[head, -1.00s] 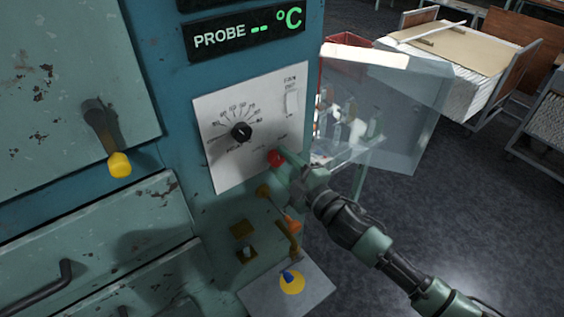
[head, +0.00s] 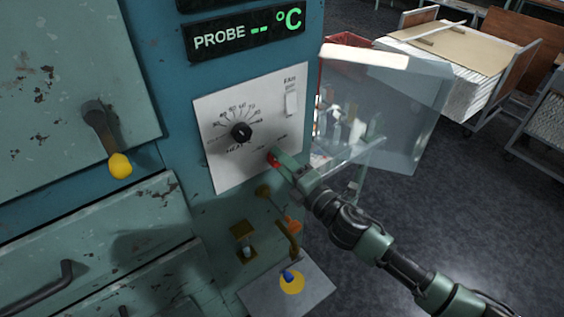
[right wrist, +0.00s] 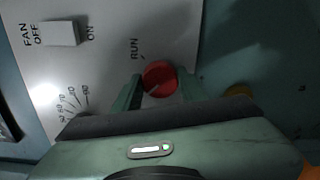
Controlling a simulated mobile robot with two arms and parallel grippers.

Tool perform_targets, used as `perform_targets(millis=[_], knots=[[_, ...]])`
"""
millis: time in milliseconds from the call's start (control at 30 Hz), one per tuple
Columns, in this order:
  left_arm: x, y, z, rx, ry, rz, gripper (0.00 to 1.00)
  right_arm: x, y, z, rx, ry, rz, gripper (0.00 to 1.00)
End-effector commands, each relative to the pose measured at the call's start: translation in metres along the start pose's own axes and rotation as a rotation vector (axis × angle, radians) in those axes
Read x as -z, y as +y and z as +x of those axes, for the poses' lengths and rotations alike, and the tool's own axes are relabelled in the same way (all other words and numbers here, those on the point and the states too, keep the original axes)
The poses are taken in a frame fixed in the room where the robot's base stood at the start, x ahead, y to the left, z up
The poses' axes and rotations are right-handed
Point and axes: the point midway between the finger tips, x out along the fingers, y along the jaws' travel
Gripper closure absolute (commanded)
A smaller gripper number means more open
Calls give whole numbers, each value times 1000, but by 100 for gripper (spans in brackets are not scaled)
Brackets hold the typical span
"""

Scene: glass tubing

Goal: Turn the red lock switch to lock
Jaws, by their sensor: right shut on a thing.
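The red lock switch (head: 271,157) is a round knob at the lower right of the white control panel (head: 220,178). In the head view a finger partly covers it. In the right wrist view the red knob (right wrist: 158,77) sits between my two fingers, with a pale line on its face slanting to the lower left. The word RUN (right wrist: 134,48) is printed beside it; a LOCK label cannot be made out. My right gripper (head: 276,161) is shut on the knob and shows in the right wrist view (right wrist: 160,90). My left gripper is not in view.
A black dial (head: 241,131) and a white fan switch (head: 291,103) are on the same panel.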

Motion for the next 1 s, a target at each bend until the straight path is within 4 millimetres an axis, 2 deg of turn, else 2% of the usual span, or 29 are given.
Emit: perform_targets(millis=[467, 500, 533, 567, 867, 1000], knots=[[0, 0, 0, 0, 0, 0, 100, 1, -2, -1, 4, 1, -15, 99], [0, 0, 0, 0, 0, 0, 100, 1, -2, -1, 4, 1, -15, 48], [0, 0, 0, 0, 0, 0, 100, 1, -2, -1, 4, 1, -15, 40], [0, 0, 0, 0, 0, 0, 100, 1, -2, 0, 3, 1, -15, 37], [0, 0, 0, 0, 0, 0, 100, 0, -1, -1, 1, 0, -12, 37], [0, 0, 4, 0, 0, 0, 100, 0, -4, -14, 3, 0, -12, 37]])
